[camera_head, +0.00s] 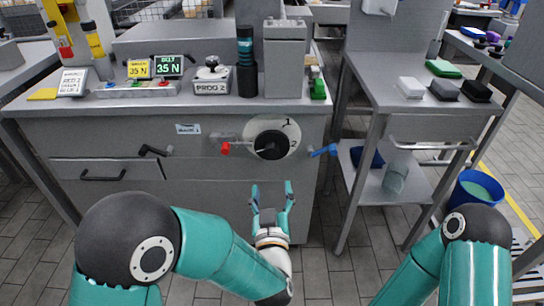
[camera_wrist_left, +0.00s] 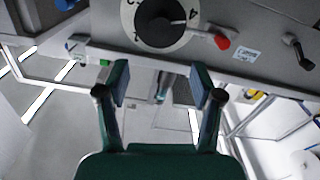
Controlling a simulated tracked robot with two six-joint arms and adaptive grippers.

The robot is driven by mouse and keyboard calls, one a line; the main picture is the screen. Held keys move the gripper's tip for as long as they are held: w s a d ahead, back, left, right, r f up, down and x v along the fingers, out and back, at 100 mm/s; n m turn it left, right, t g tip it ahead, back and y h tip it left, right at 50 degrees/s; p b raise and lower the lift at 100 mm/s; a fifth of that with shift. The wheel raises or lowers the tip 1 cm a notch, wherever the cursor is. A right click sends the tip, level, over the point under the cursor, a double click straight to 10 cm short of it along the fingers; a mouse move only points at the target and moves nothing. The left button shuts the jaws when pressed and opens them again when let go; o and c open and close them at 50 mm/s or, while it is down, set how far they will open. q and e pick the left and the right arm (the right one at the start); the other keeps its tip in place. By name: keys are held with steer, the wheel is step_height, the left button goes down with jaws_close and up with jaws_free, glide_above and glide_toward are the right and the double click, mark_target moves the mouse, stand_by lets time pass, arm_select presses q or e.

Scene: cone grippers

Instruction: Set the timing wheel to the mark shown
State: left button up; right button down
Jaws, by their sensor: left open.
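The timing wheel is a white round dial (camera_head: 290,129) with a black knob (camera_head: 272,145) on the grey cabinet front. The marks 1 and 2 show on its upper right. In the left wrist view the dial (camera_wrist_left: 143,38) is upside down, cut by the top edge, and a light line on the knob (camera_wrist_left: 160,16) points toward the red-handle side, near a 4. A sign (camera_head: 212,87) on the bench reads PROG 2. My left gripper (camera_head: 272,186) is open and empty below the wheel, apart from it; its fingers also show in the left wrist view (camera_wrist_left: 160,84). My right gripper is out of view.
A red handle (camera_head: 226,148) sticks out left of the wheel and a blue handle (camera_head: 323,151) right of it. A black drawer handle (camera_head: 153,150) is farther left. A side table (camera_head: 400,120) stands at right. The space before the wheel looks clear.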

mark_target(272, 154)
arm_select(q)
steer(key=w+b, duration=0.1)
steer(key=w, duration=1.3)
steer(key=shift+w, duration=0.25)
steer(key=c, duration=1.1)
